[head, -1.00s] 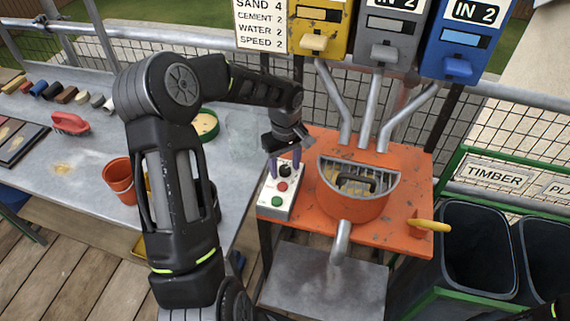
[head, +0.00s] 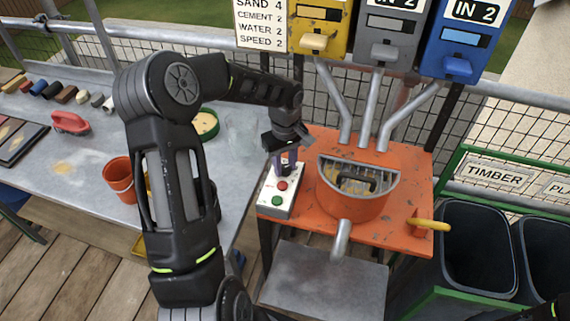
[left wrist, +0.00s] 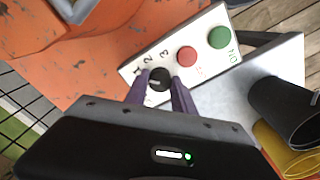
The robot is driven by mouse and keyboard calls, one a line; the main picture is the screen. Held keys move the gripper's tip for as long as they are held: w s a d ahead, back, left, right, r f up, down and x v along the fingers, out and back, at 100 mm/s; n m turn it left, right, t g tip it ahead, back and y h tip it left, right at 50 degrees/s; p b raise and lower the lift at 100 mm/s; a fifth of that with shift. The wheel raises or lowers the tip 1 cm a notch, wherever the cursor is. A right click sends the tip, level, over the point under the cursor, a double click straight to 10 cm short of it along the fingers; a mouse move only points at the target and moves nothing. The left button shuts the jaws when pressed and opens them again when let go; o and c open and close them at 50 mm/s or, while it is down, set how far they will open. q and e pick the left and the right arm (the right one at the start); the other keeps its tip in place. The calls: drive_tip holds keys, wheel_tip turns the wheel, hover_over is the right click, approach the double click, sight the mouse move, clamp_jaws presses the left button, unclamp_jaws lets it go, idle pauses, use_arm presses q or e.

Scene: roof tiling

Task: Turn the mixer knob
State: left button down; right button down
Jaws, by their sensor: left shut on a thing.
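The mixer's control box (head: 276,205) is a pale panel at the left of the orange mixer stand, with a red button (head: 282,186) and a green button (head: 277,201). The black knob (left wrist: 158,80) shows in the left wrist view, beside the printed numbers 1, 2 and 3. My left gripper (left wrist: 160,88) has its purple fingers on either side of the knob, shut on it. In the head view the left gripper (head: 286,160) comes down over the top of the box and hides most of the knob. My right gripper is not in view.
The orange mixer bowl (head: 352,205) with its grate stands just right of the box. A sign (head: 260,24) reads sand 4, cement 2, water 2, speed 2. An orange bucket (head: 119,178) stands on the grey workbench (head: 75,150) to the left.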

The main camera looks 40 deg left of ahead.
sight(285, 167)
use_arm(q)
drive_tip(key=shift+m, duration=0.5)
drive_tip(key=m+b, duration=0.1)
drive_tip(key=m, duration=0.1)
drive_tip(key=shift+m+b, duration=0.3)
drive_tip(key=m+b, duration=0.1)
drive_tip(key=m, duration=0.4)
idle(0.3)
drive_tip(key=c, duration=1.1)
unclamp_jaws()
drive_tip(key=shift+o, duration=0.2)
drive_tip(key=shift+r, duration=0.1)
wheel_tip(285, 167, up, 8)
drive_tip(key=shift+f+b, duration=0.15)
drive_tip(key=shift+b, duration=0.4)
